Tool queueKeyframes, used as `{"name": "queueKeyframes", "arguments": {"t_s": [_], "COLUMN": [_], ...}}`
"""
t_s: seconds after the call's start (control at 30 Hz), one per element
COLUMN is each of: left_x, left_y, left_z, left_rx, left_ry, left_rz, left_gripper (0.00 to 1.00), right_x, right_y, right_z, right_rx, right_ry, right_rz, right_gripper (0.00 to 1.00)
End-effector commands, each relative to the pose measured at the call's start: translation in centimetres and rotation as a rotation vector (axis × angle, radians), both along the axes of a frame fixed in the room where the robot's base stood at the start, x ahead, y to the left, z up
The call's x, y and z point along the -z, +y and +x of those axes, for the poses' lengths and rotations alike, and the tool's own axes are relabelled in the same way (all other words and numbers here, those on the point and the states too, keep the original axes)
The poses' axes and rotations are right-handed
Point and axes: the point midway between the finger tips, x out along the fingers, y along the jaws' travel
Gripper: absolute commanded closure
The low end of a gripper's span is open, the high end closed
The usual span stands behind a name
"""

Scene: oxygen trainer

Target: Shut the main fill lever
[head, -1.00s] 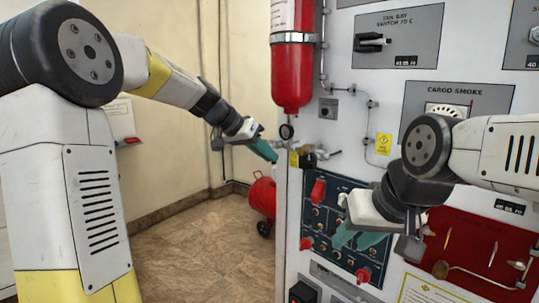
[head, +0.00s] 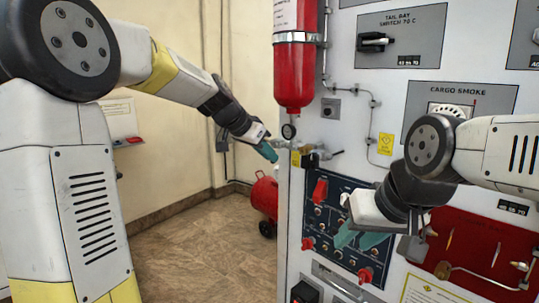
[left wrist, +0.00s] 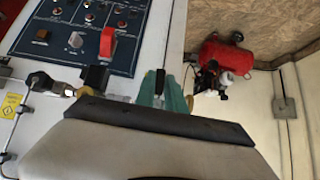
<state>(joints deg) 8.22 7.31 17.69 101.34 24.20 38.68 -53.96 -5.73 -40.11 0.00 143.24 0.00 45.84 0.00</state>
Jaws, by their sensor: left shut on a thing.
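A brass valve fitting (head: 297,157) sits at the left edge of the white panel, below a small gauge. My left gripper (head: 266,151) reaches it from the left. In the left wrist view the teal fingers of my left gripper (left wrist: 162,92) are closed around a dark, narrow handle (left wrist: 160,82), which seems to be the main fill lever. The fingers hide most of it, so its exact angle cannot be told. My right gripper (head: 360,239) is in front of the dark switch panel, with its teal fingers apart and nothing seen between them.
A dark switch panel (head: 335,190) with red guarded switches is right of the fitting. A red cylinder (head: 293,75) hangs above it. A red tank (head: 263,196) stands on the floor behind. A red tool board (head: 470,245) is at right. Floor at left is free.

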Motion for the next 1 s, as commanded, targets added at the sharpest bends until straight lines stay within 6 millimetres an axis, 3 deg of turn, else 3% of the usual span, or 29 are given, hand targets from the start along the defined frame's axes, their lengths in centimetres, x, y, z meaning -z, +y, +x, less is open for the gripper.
{"name": "queueKeyframes", "arguments": {"t_s": [0.03,0.07,0.1,0.47,1.0], "left_x": [0.2,0.2,0.2,-0.2,-5.3], "left_y": [0.1,0.1,0.1,0.2,3.8], "left_z": [0.0,0.0,0.0,-0.2,-3.8], "left_rx": [0.001,0.001,0.001,-0.001,-0.001], "left_ry": [0.002,0.002,0.002,-0.001,0.000], "left_rz": [0.003,0.003,0.003,0.000,0.001], "left_gripper": [1.00,0.84,0.76,0.76,0.76], "right_x": [0.0,0.0,0.0,0.0,0.0], "right_y": [0.0,0.0,0.0,0.0,0.0], "right_z": [0.0,0.0,0.0,0.0,0.0], "right_rx": [0.000,0.000,0.000,0.000,0.000], "right_ry": [0.000,0.000,0.000,0.000,0.000], "right_rz": [0.000,0.000,0.000,0.000,0.000], "right_gripper": [0.64,0.64,0.64,0.64,0.64]}}
